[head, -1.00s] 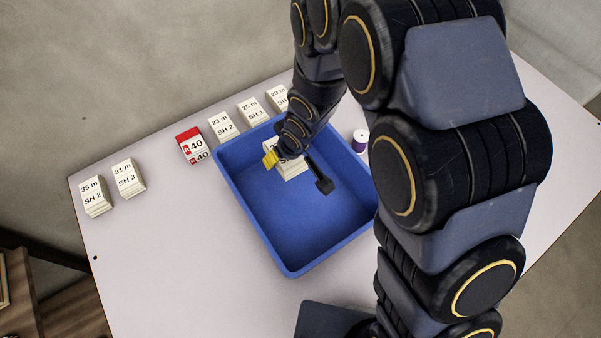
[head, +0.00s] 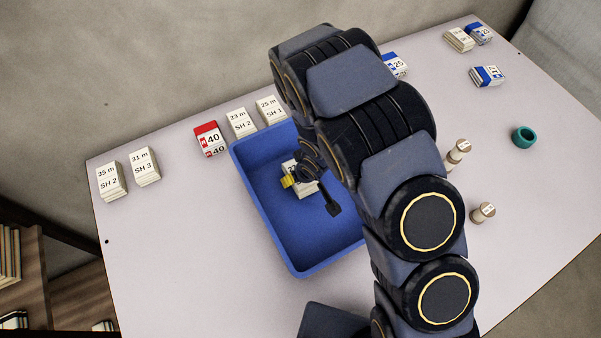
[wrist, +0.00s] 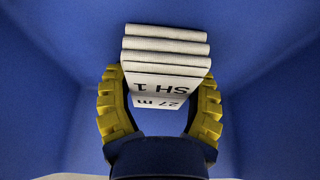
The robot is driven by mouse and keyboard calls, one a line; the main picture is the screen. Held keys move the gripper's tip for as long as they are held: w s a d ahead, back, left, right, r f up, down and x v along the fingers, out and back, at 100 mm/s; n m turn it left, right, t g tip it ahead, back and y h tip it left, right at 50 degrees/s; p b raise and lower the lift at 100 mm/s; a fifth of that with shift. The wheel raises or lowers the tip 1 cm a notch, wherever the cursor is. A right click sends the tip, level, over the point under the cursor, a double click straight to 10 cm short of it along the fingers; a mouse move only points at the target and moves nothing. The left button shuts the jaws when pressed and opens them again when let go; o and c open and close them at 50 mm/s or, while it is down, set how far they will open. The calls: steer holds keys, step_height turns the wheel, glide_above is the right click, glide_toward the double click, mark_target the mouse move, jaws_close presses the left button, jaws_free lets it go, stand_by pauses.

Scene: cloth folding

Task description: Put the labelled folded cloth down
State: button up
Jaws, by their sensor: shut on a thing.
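The labelled folded cloth (wrist: 165,75) is white, in several layers, and reads "27 m SH 1" upside down in the wrist view. My gripper (wrist: 160,105) has its yellow fingers on both sides of the cloth and is shut on it. In the head view the cloth (head: 303,188) is partly hidden by my arm, over the inside of the blue tray (head: 275,222). I cannot tell whether the cloth touches the tray floor.
Folded white cloths (head: 110,181) with labels stand along the table's back left, with a red-and-white one (head: 210,139) among them. Spools (head: 482,212) and a teal ring (head: 524,136) lie at the right. The front left of the table (head: 180,260) is clear.

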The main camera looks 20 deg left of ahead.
steer(key=o, duration=1.1)
steer(key=shift+f, duration=0.1)
steer(key=shift+o, duration=0.2)
steer(key=shift+v, duration=3.9)
